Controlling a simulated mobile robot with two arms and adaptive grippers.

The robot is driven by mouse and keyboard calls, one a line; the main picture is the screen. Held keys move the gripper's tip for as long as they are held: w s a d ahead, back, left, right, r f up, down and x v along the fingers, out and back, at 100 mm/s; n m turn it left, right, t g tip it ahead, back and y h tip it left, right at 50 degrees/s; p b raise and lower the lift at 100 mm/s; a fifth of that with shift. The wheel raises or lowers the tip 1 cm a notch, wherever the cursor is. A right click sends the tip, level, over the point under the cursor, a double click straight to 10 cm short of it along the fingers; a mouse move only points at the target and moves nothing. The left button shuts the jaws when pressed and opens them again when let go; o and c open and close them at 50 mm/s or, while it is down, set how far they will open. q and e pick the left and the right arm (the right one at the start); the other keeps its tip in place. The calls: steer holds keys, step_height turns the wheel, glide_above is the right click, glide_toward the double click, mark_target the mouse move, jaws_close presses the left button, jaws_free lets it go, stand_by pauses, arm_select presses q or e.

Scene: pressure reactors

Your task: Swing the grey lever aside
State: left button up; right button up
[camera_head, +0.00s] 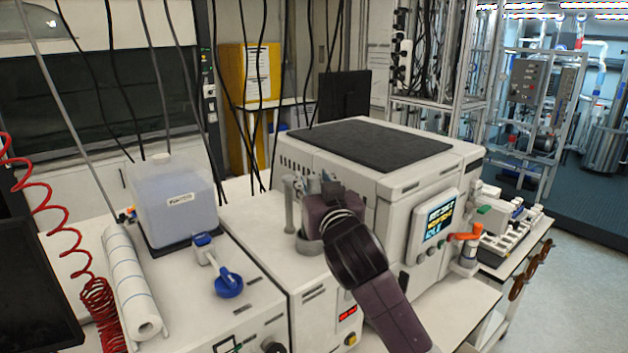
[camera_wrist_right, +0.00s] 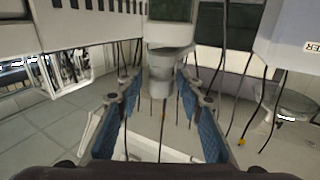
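A grey upright fitting (camera_head: 289,204), which looks like the lever, stands on the white middle unit (camera_head: 260,226) in the head view. A round grey base (camera_head: 309,244) shows beside it, partly covered by my right gripper. My right gripper (camera_head: 314,190) is at the upper part of this fitting, with its arm coming from the lower right. In the right wrist view, its blue-padded fingers (camera_wrist_right: 160,92) are apart. A grey cylindrical part (camera_wrist_right: 168,62) shows ahead, between or just beyond the fingertips; contact cannot be told. My left gripper is not in view.
A large white instrument (camera_head: 330,165) with a lit screen stands right behind my right gripper. An orange-handled valve (camera_head: 465,237) is at its right. At the left are a blue-handled fitting (camera_head: 228,284), a translucent container (camera_head: 172,197) and a white roll (camera_head: 132,285). Black cables hang behind.

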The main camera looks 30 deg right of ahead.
steer(key=c, duration=0.8)
jaws_close()
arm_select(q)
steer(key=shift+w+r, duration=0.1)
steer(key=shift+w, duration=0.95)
